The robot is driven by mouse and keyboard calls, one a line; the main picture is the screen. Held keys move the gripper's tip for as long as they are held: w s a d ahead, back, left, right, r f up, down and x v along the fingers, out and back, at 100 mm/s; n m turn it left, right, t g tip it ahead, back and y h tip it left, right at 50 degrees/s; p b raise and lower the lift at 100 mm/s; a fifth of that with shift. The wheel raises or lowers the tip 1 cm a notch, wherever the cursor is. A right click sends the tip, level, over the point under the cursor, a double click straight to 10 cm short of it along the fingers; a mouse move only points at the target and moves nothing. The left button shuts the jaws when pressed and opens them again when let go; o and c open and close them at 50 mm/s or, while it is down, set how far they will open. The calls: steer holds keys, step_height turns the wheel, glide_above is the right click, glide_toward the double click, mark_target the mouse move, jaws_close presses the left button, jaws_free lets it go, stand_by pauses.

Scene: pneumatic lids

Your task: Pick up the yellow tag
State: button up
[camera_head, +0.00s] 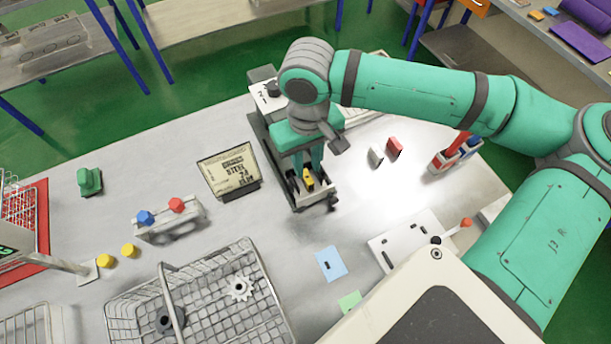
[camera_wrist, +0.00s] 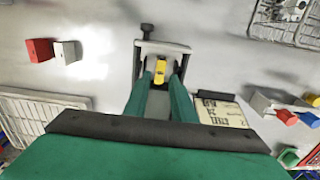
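The yellow tag (camera_head: 308,181) sits inside the end of a long grey holder (camera_head: 300,202) with dark edges, near the middle of the table. In the wrist view the yellow tag (camera_wrist: 158,71) lies just beyond my fingertips, roughly between them, with a white piece at its far end. My gripper (camera_head: 308,167) points down into the holder, its green fingers apart. In the wrist view my gripper (camera_wrist: 161,78) is open, with a gap between the fingers. Contact with the tag cannot be made out.
A sign plate (camera_head: 229,172) stands close left of the holder. Red (camera_head: 394,147) and white (camera_head: 376,156) blocks stand to the right. A wire basket (camera_head: 198,300), a blue card (camera_head: 331,263) and a block with blue and red knobs (camera_head: 170,220) are nearer. Bare table lies between.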

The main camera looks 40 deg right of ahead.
mark_target(307, 176)
steer(key=shift+s+f, duration=0.1)
steer(key=shift+f, duration=2.9)
steer(key=shift+c, duration=0.5)
jaws_close()
